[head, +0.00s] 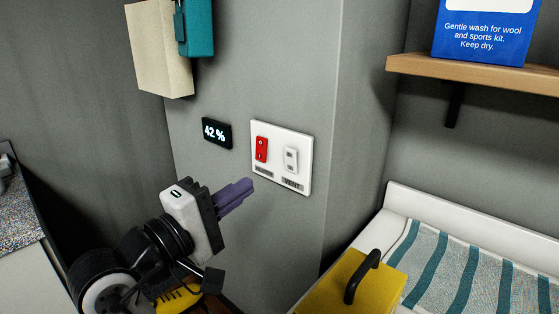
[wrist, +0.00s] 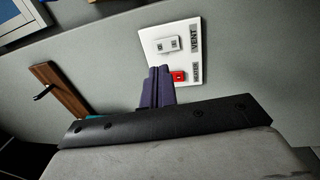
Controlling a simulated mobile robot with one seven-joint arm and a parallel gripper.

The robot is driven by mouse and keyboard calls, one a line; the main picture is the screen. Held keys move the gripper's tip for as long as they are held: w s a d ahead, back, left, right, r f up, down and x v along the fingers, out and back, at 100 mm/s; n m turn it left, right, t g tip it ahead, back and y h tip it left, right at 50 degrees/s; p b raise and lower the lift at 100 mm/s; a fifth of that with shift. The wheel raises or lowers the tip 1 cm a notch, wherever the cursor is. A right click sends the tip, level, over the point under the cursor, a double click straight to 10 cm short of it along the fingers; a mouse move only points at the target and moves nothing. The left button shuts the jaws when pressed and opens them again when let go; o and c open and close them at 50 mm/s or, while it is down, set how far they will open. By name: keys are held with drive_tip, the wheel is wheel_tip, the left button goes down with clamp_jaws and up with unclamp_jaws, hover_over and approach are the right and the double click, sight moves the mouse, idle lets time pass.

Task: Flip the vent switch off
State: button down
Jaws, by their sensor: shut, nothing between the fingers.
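The vent switch (head: 291,160) is a white rocker on the right half of a white wall plate (head: 304,146), above a label reading VENT. It also shows in the wrist view (wrist: 168,44), where the picture is turned sideways. A red switch (head: 261,149) sits to its left on the same plate, above a label too small to read in the head view; it also shows in the wrist view (wrist: 178,77). My gripper (head: 248,186) is shut and empty, its purple fingers pointing at the plate from the lower left. In the wrist view the fingertips (wrist: 158,72) appear beside the red switch; contact cannot be told.
A black display (head: 216,133) reading 42 % is on the wall left of the plate. A beige box (head: 158,50) and a teal item (head: 197,28) are above. A wooden shelf (head: 480,70) juts out at right. A yellow lid (head: 345,285) with a black handle stands below right.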

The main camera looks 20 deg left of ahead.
sight(291, 156)
drive_tip(key=p+x, duration=0.1)
drive_tip(key=x, duration=0.9)
drive_tip(key=shift+p, duration=0.3)
